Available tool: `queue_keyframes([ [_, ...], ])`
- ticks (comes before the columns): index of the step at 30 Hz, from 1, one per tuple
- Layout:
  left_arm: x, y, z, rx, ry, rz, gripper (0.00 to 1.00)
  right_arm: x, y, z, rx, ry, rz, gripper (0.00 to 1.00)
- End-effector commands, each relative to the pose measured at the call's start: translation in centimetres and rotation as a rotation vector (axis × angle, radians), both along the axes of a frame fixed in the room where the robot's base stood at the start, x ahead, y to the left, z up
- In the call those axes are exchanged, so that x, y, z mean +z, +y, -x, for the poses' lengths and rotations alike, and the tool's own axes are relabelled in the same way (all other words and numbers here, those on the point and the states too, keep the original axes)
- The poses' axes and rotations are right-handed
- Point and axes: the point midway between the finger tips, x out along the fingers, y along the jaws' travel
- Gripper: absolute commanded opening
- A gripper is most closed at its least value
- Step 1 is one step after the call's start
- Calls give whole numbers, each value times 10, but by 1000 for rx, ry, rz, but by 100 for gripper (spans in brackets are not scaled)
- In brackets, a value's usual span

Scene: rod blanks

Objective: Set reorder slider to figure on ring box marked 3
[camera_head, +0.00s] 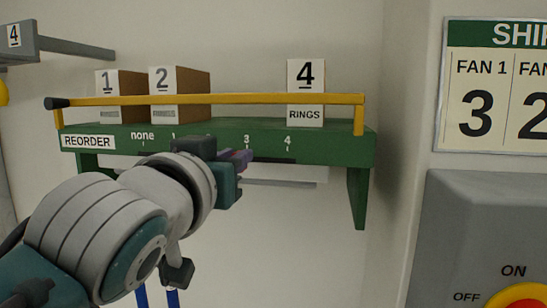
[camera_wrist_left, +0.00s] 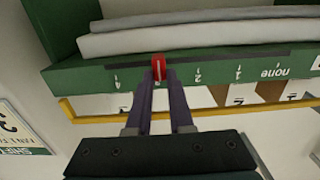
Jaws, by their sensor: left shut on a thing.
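The reorder slider's red knob (camera_wrist_left: 158,67) sits in the dark slot on the green shelf front (camera_head: 335,147). My left gripper (camera_head: 237,158) is shut on the knob, its purple fingers on either side in the left wrist view (camera_wrist_left: 159,85). That view is upside down; the knob is between 2 (camera_wrist_left: 198,77) and 4 (camera_wrist_left: 117,80), at the place of the 3. The 3 mark (camera_head: 247,140) shows in the head view, just above the fingers. A white RINGS box (camera_head: 305,90) on the shelf bears a 4. I see no box marked 3.
Boxes marked 1 (camera_head: 120,83) and 2 (camera_head: 180,80) stand on the shelf behind a yellow rail (camera_head: 250,98). A sign with fan figures (camera_head: 495,105) hangs at right above a grey panel (camera_head: 460,220).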

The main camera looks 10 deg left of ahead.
Motion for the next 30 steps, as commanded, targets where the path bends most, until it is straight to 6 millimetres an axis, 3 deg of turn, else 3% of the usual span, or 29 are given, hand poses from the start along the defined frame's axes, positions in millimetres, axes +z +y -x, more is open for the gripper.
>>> queue_keyframes([
  [14, 1, 0, 0, -1, -2, 1, 0, 0, 3, 0, -5, 1, -10, 100],
  [15, 1, 0, 0, -1, -2, 0, 24, 0, 3, 0, -6, 1, -10, 100],
  [22, 0, 0, 0, 0, -1, 0, 50, 0, 3, 0, -6, 2, -11, 100],
  [30, 0, 0, 1, 0, -1, 0, 50, -1, 3, 0, -6, 2, -11, 100],
])
